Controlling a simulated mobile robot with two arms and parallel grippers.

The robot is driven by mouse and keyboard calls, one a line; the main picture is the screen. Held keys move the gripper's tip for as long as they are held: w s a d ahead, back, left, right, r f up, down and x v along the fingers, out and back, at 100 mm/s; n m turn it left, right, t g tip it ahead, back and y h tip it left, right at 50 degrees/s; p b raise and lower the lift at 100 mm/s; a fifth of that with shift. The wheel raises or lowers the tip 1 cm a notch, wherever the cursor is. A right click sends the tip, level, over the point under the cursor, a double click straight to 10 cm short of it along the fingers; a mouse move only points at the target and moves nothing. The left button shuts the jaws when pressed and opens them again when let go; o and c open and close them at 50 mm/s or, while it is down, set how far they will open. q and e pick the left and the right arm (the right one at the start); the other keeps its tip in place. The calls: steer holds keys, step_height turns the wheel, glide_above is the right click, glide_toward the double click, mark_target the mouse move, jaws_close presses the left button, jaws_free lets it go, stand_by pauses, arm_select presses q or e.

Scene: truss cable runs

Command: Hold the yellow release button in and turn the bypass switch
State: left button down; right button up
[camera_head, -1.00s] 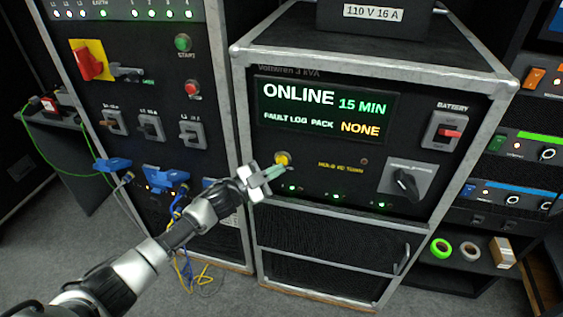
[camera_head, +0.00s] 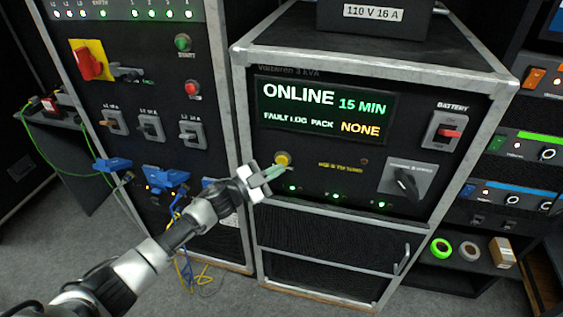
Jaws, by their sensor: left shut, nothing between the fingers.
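The yellow release button (camera_head: 282,159) sits on the left of the black UPS front panel, below the display. My left gripper (camera_head: 279,171) is shut and empty, its tips just below and in front of the button. I cannot tell whether the tips touch it. The bypass switch (camera_head: 406,184), a black rotary knob on a grey plate, is at the lower right of the same panel, its pointer tilted. My right gripper is not in view.
The display (camera_head: 325,113) reads ONLINE, 15 MIN. A red battery switch (camera_head: 447,131) is above the bypass switch. A power distribution rack (camera_head: 140,80) with blue plugs stands at the left. A shelf with tape rolls (camera_head: 440,248) is at the right.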

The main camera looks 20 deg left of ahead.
arm_select(q)
steer(key=shift+w, duration=0.1)
stand_by(0.7)
steer(key=shift+w, duration=0.3)
